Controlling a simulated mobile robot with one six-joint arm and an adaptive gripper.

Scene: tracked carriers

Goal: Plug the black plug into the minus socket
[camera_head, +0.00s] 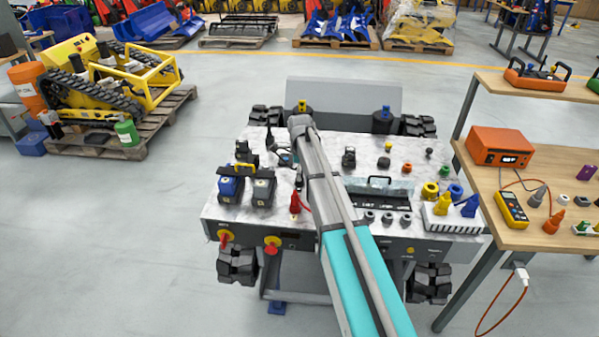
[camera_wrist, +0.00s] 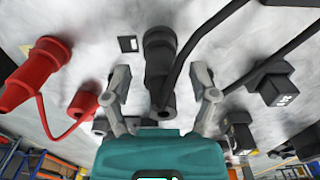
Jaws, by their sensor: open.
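The black plug (camera_wrist: 160,62) stands out in the wrist view, with a black cable curving away to the upper right. My gripper (camera_wrist: 161,78) is open, one finger on each side of the plug's narrower end. I see a gap on both sides, so the fingers are not closed on it. I cannot tell which socket is the minus one.
A wooden bench (camera_head: 490,210) with an orange box (camera_head: 500,146) stands further right.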

